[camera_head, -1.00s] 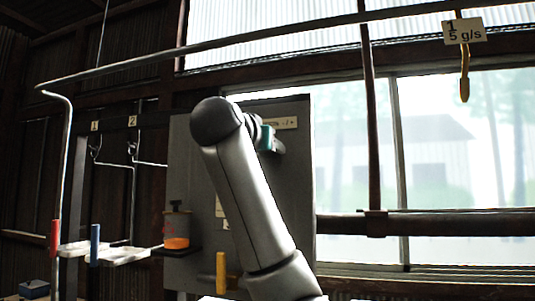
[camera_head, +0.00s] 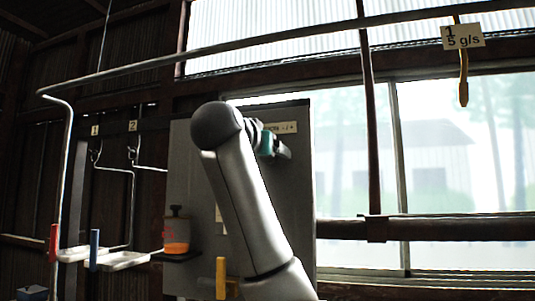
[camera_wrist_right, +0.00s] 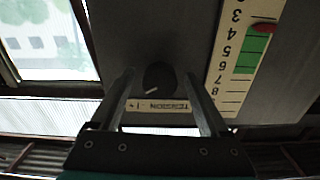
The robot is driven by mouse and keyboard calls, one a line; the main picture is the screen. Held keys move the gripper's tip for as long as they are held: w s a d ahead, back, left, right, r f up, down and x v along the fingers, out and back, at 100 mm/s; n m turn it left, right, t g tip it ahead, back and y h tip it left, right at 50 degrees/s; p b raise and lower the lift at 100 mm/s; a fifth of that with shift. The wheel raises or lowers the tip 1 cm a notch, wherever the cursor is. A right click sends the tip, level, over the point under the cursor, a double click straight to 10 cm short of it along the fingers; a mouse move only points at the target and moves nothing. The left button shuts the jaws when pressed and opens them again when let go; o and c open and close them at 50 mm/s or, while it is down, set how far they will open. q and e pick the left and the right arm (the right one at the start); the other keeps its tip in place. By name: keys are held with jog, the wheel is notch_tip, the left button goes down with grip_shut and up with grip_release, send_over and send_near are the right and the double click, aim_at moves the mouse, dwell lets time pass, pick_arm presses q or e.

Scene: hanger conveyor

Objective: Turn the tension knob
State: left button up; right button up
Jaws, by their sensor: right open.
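The tension knob (camera_wrist_right: 158,77) is round and black with a white pointer line. It sits on a grey panel (camera_wrist_right: 155,30) beside an upside-down "TENSION - / +" label (camera_wrist_right: 157,106). My right gripper (camera_wrist_right: 158,78) is open in the right wrist view, with one finger on each side of the knob. A gap shows between each finger and the knob; whether the tips reach its depth is unclear. In the head view my right gripper (camera_head: 280,150) is at the panel (camera_head: 190,160) and the knob is hidden behind it. My left gripper is not in view.
A number scale (camera_wrist_right: 240,55) with a green band and a red pointer (camera_wrist_right: 263,28) is near the knob. In the head view, a yellow handle (camera_head: 221,278), an orange-filled container (camera_head: 176,248), trays and hanging hooks are at left. A rail crosses above.

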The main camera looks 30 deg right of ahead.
jog(key=b+v, duration=0.4)
jog(key=v, duration=1.1)
jog(key=shift+b, duration=0.4)
jog(key=shift+a, duration=0.1)
